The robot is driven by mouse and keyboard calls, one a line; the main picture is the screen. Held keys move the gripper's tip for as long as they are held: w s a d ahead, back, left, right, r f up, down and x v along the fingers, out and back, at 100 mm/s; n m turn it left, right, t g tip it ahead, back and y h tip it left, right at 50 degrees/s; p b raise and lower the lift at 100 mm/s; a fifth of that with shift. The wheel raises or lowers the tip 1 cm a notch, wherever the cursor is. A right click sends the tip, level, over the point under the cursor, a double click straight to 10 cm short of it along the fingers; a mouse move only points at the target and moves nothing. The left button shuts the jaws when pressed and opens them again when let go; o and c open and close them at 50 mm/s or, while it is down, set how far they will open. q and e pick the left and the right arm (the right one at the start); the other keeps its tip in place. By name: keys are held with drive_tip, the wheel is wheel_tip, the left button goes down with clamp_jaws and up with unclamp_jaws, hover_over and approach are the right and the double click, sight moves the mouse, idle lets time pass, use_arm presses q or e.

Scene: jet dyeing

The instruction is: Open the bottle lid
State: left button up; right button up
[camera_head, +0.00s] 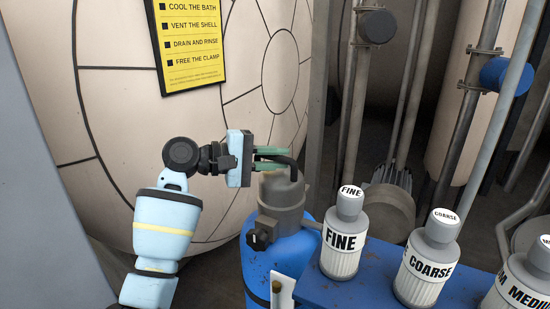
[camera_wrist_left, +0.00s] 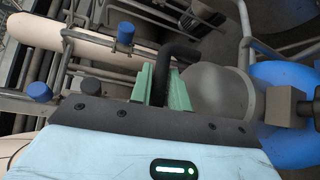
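My left gripper (camera_head: 272,158) has green fingers set on either side of a curved black handle (camera_head: 290,164). The handle rises from a grey lid (camera_head: 281,190) on a blue vessel (camera_head: 264,266). In the left wrist view the black handle (camera_wrist_left: 178,52) fills the gap between the fingers (camera_wrist_left: 162,88), so the gripper looks shut on it. The grey lid (camera_wrist_left: 222,92) lies just right of the fingers there and sits on the vessel. My right gripper is not in view.
The bottles stand on a blue bench (camera_head: 357,291) right of the vessel. A black clamp knob (camera_head: 260,236) projects from the vessel's collar. A large cream shell (camera_head: 110,110) with a yellow sign (camera_head: 190,45) stands behind. Pipes with blue fittings (camera_head: 505,76) rise at the right.

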use_arm(q)
clamp_jaws()
